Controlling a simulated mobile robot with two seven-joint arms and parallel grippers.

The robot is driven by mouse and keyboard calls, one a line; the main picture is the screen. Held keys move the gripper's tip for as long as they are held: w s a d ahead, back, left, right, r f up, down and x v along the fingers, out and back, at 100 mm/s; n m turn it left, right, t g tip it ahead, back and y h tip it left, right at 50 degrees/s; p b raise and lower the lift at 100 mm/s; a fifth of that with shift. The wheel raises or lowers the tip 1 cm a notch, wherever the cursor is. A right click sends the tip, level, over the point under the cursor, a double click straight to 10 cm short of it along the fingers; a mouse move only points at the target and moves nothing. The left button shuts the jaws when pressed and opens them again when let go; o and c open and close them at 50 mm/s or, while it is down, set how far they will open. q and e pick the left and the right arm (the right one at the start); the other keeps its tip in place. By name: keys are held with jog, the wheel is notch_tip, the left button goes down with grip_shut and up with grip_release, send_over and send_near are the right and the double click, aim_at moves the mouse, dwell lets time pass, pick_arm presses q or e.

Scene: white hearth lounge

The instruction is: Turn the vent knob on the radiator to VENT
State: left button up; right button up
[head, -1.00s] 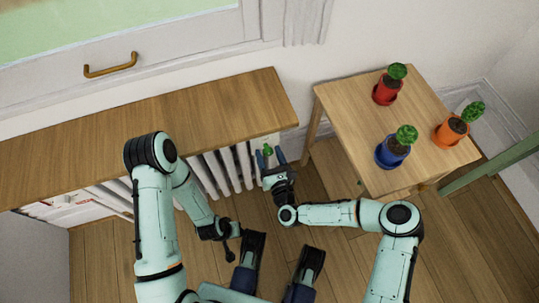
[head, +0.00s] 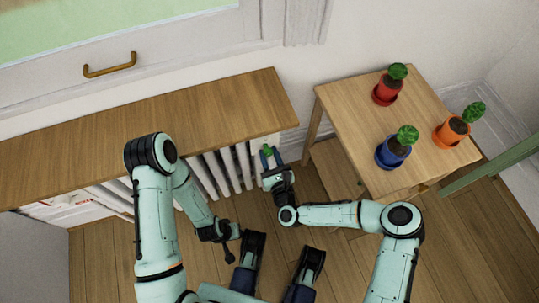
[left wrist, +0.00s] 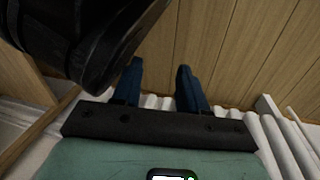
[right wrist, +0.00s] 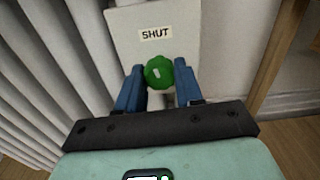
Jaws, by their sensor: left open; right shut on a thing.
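The green vent knob (right wrist: 158,72) sits on a pale plate (right wrist: 125,50) at the radiator's end. A label reading SHUT is just above it in the right wrist view. The knob's white mark lies near its middle and stands nearly upright. The knob also shows small in the head view (head: 267,150). My right gripper (right wrist: 160,82) is shut on the knob, one blue finger on each side; it also shows in the head view (head: 271,153). My left gripper (left wrist: 157,72) is open and empty, pointed at the floor and radiator. No VENT label is visible.
The white radiator (head: 213,172) stands under a wooden shelf (head: 190,115). A wooden side table (head: 350,112) at right holds red (head: 385,92), blue (head: 392,152) and orange (head: 450,133) potted cacti, close to my right arm. The wooden floor beneath is open.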

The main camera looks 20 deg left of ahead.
jog(key=n, duration=0.2)
jog(key=shift+n, duration=0.4)
jog(key=n, duration=0.3)
jog(key=shift+d+n, duration=0.1)
jog(key=shift+n, duration=0.2)
jog(key=n, duration=0.4)
jog(key=shift+n+p, duration=0.3)
jog(key=n, duration=0.4)
jog(key=shift+p, duration=0.3)
jog(key=n, duration=0.5)
jog(key=shift+r+p, duration=0.1)
jog(key=shift+p, duration=0.25)
jog(key=n, duration=0.5)
jog(key=shift+w+p, duration=0.1)
jog(key=shift+p, duration=0.25)
pick_arm(q)
jog(key=w+d+r+t, duration=0.1)
jog(key=w+r, duration=0.3)
jog(key=shift+w+r+t, duration=0.15)
jog(key=shift+r+t, duration=0.15)
jog(key=shift+r, duration=0.1)
pick_arm(e)
jog(key=shift+n, duration=1.2)
